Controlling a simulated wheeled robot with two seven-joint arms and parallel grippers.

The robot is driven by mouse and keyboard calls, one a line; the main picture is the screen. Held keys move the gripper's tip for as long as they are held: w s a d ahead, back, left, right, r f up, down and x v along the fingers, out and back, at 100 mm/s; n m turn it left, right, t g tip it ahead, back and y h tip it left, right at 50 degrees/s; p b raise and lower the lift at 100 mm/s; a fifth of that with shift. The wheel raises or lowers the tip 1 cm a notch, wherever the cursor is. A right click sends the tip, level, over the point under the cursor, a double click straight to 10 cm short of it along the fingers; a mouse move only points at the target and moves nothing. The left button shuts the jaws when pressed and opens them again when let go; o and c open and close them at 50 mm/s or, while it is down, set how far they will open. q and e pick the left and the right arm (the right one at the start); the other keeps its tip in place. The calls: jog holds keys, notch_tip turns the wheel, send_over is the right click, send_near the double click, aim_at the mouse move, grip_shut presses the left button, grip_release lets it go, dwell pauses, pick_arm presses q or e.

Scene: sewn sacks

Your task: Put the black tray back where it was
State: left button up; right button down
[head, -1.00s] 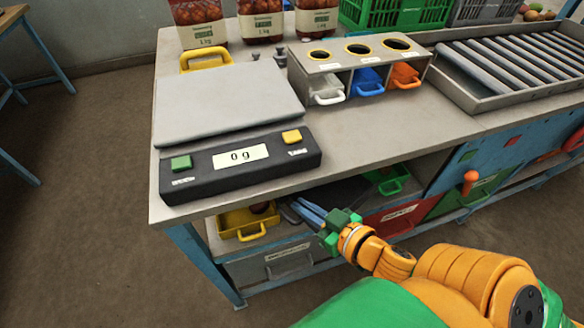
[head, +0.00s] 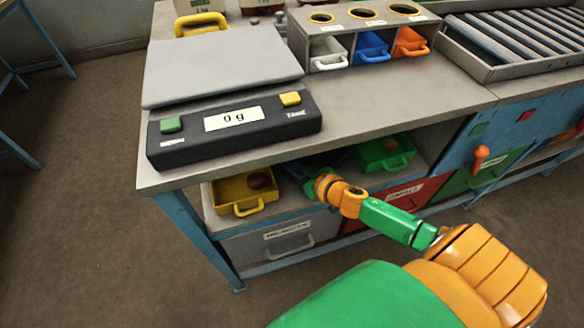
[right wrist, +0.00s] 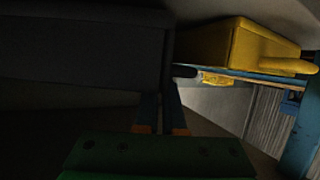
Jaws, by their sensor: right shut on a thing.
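The black tray (right wrist: 85,55) fills the upper left of the right wrist view as a large dark box. My right gripper (right wrist: 160,110) is shut on its near edge; its fingers meet the tray's lower right side. In the head view my right gripper (head: 293,172) reaches in under the tabletop, onto the shelf between the yellow tray and the green tray. There the black tray is mostly hidden by the tabletop and my arm, and its depth on the shelf cannot be judged. My left gripper is not in view.
The yellow tray (head: 232,194), holding a brown round thing, is left of my gripper. The green tray (head: 384,154) is to the right. Drawers, including a grey one (head: 280,243), sit below the shelf. The scale (head: 225,95) stands on the tabletop close above.

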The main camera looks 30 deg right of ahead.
jog(key=shift+f, duration=0.15)
jog(key=c, duration=1)
grip_release()
